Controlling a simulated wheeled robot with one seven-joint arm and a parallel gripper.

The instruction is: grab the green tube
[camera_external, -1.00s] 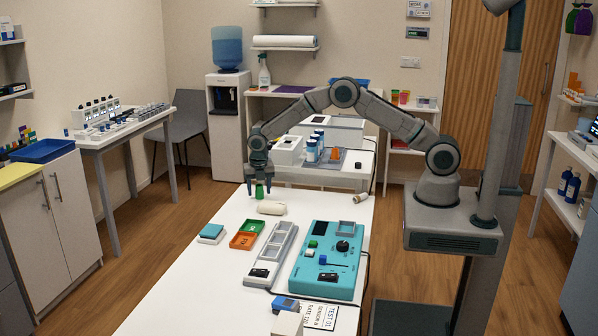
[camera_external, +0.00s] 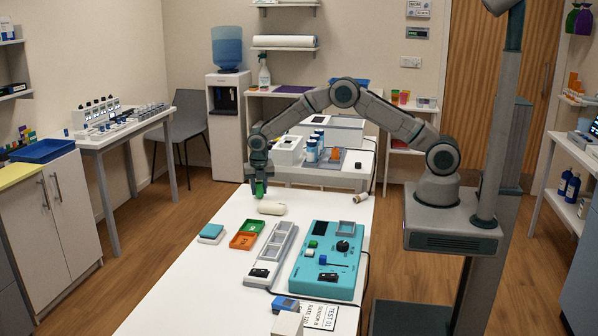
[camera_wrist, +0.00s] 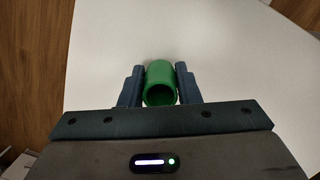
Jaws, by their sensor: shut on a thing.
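The green tube (camera_wrist: 160,72) sits between the two fingers of my gripper (camera_wrist: 160,85) in the wrist view, with its open end facing the camera. The fingers touch it on both sides, so my gripper is shut on it. In the external view the green tube (camera_external: 260,189) shows between the fingers of my gripper (camera_external: 259,188), at the far left end of the white table (camera_external: 185,290). Its lower end is at or near the table top; I cannot tell whether it touches.
A cream cylinder (camera_external: 271,208) lies just in front of my gripper. Green and orange trays (camera_external: 242,241), a blue-topped block (camera_external: 211,232), a grey rack (camera_external: 272,255) and a teal panel device (camera_external: 327,268) stand nearer. The table's left front is bare.

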